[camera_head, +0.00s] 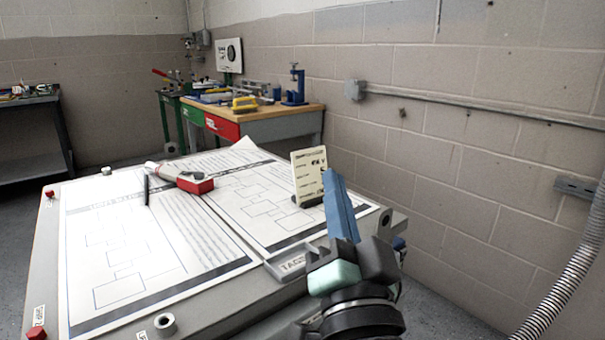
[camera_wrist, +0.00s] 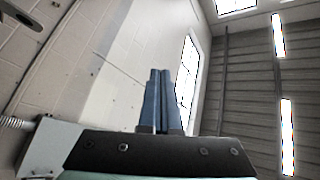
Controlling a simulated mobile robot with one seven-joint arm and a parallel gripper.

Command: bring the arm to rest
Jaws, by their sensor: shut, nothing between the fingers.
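My gripper (camera_head: 336,182) is raised above the right front part of the table in the head view, its blue fingers pointing up. In the wrist view, the two blue fingers (camera_wrist: 160,82) stand close together, shut with nothing between them. Behind them the wrist view shows wall, bright windows and ceiling. The fingers overlap the edge of a cream card (camera_head: 307,172) that stands upright in a dark holder on the table; the picture does not show whether they touch it. My wrist hides part of the table's right front edge.
The tilted table (camera_head: 50,262) carries drawing sheets (camera_head: 118,240), a black pen (camera_head: 146,190), a red and grey tool (camera_head: 190,181) and a grey tray (camera_head: 290,262) marked TAGS. A workbench (camera_head: 275,118) stands behind. A block wall (camera_head: 455,180) and a ribbed hose (camera_head: 570,280) are at right.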

